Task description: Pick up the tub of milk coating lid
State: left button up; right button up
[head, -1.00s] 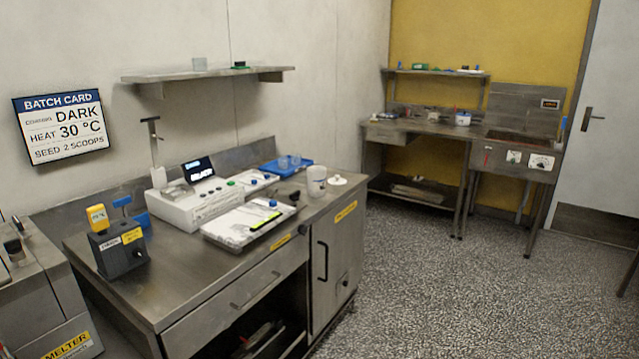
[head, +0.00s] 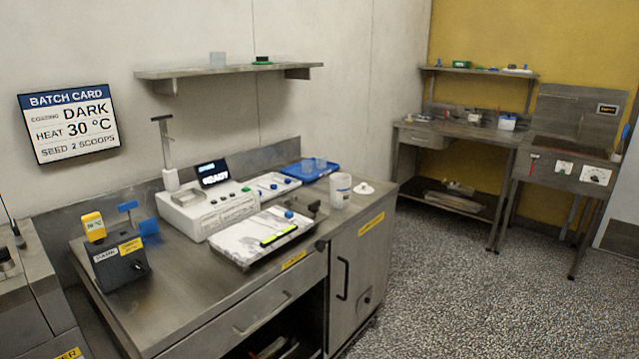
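A white tub (head: 340,190) stands upright near the right end of the steel bench. A small white round lid with a knob (head: 363,188) lies on the bench just right of the tub, apart from it or nearly so. I cannot read the tub's label, so I cannot tell which coating it holds. Another white tub with a blue rim (head: 507,122) stands on the far bench; its label is unreadable too. Neither of my grippers is in view.
The steel bench (head: 180,300) also bears a white machine (head: 207,210), a white board with a green marker (head: 265,238), a blue tray (head: 310,170) and a dark block with a yellow device (head: 112,262). A batch card (head: 68,124) hangs on the wall. Speckled floor (head: 440,290) is clear at right.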

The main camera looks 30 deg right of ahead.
aim_at(362, 189)
jog(key=i+l+u, duration=0.15)
jog(key=l, duration=0.45)
jog(key=i+l+u, duration=0.15)
jog(key=l, duration=0.5)
jog(key=i+l+u, duration=0.2)
jog(key=l, duration=0.5)
jog(key=l+u, duration=0.15)
jog(key=l, duration=0.5)
jog(key=i, duration=0.05)
